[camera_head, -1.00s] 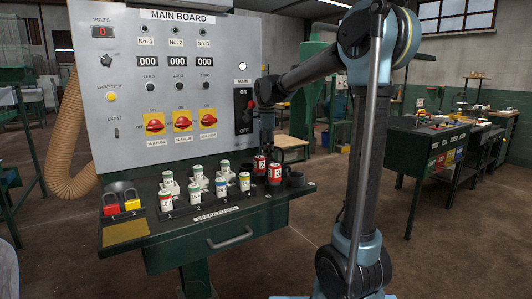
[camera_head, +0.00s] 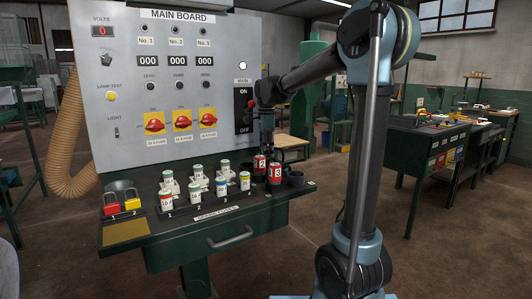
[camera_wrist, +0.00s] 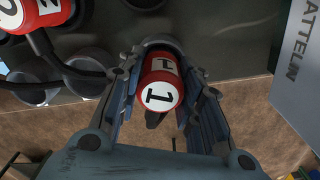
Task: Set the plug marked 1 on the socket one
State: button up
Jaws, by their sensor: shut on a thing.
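My gripper (camera_wrist: 162,110) is shut on the red plug marked 1 (camera_wrist: 160,88), with a white, numbered end facing the camera in the wrist view. The plug sits between both fingers. In the head view the gripper lies behind the red plugs, and the held plug cannot be made out. The red plug marked 2 (camera_head: 260,163) and red plug marked 3 (camera_head: 276,174) stand at the bench's right end. Dark round sockets (camera_wrist: 88,66) show left of the gripper in the wrist view. I cannot tell which is socket one.
White-green fuses (camera_head: 221,187) stand in rows on the bench. Red and yellow padlocks (camera_head: 111,206) sit at its left. The main board (camera_head: 170,90) rises behind. A dark cable (camera_wrist: 65,62) runs by the sockets. Open floor lies right of the bench.

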jog(key=shift+f, duration=0.25)
jog(key=o, duration=0.8)
jog(key=shift+o, duration=0.2)
jog(key=shift+w+r, duration=0.1)
jog(key=shift+r, duration=5.4)
